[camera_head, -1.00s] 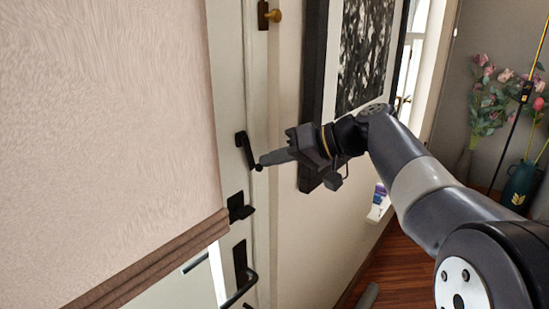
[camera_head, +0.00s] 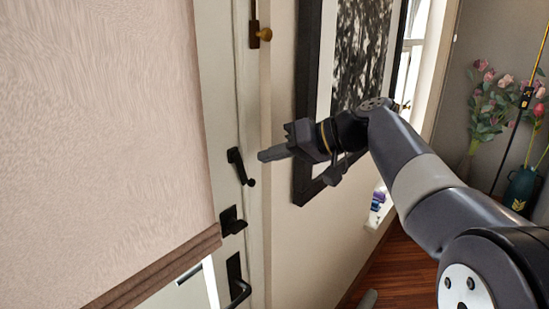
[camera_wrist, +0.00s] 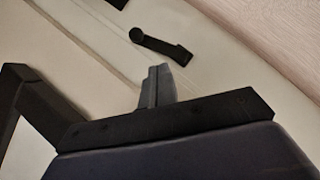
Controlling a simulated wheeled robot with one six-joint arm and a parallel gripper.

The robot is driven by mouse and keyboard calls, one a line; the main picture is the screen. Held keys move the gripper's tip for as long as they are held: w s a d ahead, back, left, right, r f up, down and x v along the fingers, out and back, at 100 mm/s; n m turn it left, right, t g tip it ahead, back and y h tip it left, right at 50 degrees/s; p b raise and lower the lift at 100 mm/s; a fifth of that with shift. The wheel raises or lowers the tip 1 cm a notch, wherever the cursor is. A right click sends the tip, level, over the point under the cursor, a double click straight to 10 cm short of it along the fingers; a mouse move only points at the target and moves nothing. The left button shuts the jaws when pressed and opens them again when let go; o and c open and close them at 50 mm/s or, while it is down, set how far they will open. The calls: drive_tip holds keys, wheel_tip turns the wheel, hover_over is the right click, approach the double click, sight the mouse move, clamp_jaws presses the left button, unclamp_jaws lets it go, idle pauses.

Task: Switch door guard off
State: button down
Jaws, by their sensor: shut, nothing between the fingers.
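The door guard (camera_head: 237,163) is a small black lever with a round knob at its lower end, on the edge of the white door. In the wrist view the door guard (camera_wrist: 161,45) lies beyond my fingertips, its round end to the left. My gripper (camera_head: 262,156) is shut and empty. It points left at the door, a little right of the guard, with a visible gap between them. The shut fingers also show in the wrist view (camera_wrist: 158,80).
A black latch (camera_head: 232,221) and a door handle (camera_head: 238,285) sit below the guard. A beige blind (camera_head: 100,150) covers the door. A framed picture (camera_head: 308,100) hangs on the wall behind my gripper. Flowers in a vase (camera_head: 522,190) stand far right.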

drive_tip(key=r+b+v, duration=0.1)
drive_tip(key=v, duration=0.9)
drive_tip(key=shift+b, duration=0.4)
